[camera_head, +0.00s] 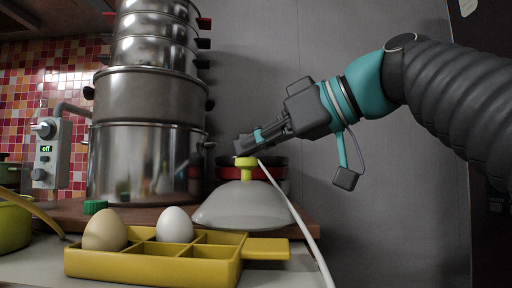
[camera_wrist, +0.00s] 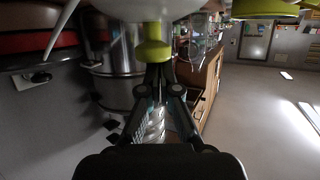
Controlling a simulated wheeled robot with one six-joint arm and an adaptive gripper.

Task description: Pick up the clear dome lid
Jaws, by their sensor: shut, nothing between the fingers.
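The dome lid (camera_head: 243,207) is pale and see-through grey. It sits dome-up on a brown board behind the egg tray, with a yellow-green knob (camera_head: 245,163) on top. My gripper (camera_head: 243,147) reaches in from the upper right, its fingertips at the top of the knob. In the wrist view, the shut fingertips (camera_wrist: 157,72) are right by the knob (camera_wrist: 153,49), and nothing shows held between them. The pale lid (camera_wrist: 130,9) is cut off at the top of that view. I cannot tell whether the fingertips touch the knob.
A yellow tray (camera_head: 150,265) with two eggs stands in front of the lid. A tall stack of steel pots (camera_head: 147,150) rises behind to the left. Red and dark pans (camera_head: 280,172) are behind the lid. A white cable (camera_head: 296,215) runs down past the lid's right side.

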